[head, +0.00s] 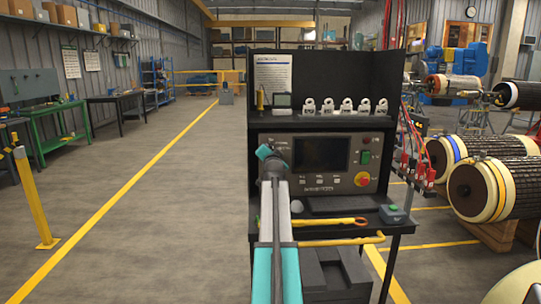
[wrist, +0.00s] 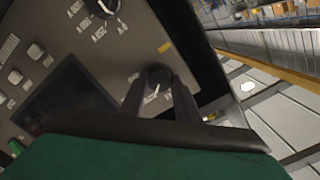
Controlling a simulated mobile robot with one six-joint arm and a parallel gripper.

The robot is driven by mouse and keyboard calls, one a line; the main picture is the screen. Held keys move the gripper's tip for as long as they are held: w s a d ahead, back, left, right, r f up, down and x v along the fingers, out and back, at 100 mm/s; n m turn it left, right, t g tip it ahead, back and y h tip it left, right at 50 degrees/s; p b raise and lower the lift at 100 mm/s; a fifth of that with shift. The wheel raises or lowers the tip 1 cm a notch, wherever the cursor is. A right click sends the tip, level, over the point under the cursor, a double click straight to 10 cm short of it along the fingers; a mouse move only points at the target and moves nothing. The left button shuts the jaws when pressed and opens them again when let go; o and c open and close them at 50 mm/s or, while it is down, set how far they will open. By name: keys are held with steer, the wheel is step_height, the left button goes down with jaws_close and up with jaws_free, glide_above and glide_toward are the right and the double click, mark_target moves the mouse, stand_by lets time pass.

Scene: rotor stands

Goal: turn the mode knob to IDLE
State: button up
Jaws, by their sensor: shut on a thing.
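The grey control panel (head: 345,180) fills the front of the black console. In the wrist view the dark fingers of my gripper (wrist: 160,92) are shut on a small dark knob (wrist: 159,72) with a pale pointer line. A larger dark knob (wrist: 104,6) with several printed labels round it sits near the top edge, apart from my fingers. The labels are too blurred to read, so I cannot tell which knob is the mode knob or where IDLE lies. In the head view my gripper (head: 271,171) is at the panel's left side and hides both knobs.
A dark screen (head: 321,154), a red emergency button (head: 362,179) and a green switch (head: 366,157) are on the panel. Padlocks (head: 345,105) stand on the shelf above. A yellow-handled tool (head: 335,221) lies on the ledge below.

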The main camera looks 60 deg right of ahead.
steer(key=n+b, duration=0.3)
steer(key=n, duration=0.7)
steer(key=shift+w+h, duration=0.1)
steer(key=shift+h, duration=0.2)
steer(key=shift+r, duration=0.1)
steer(key=o, duration=1)
steer(key=shift+a, duration=0.1)
steer(key=shift+o, duration=0.2)
steer(key=v, duration=1.3)
steer(key=shift+a, duration=0.35)
steer(key=shift+r, duration=0.1)
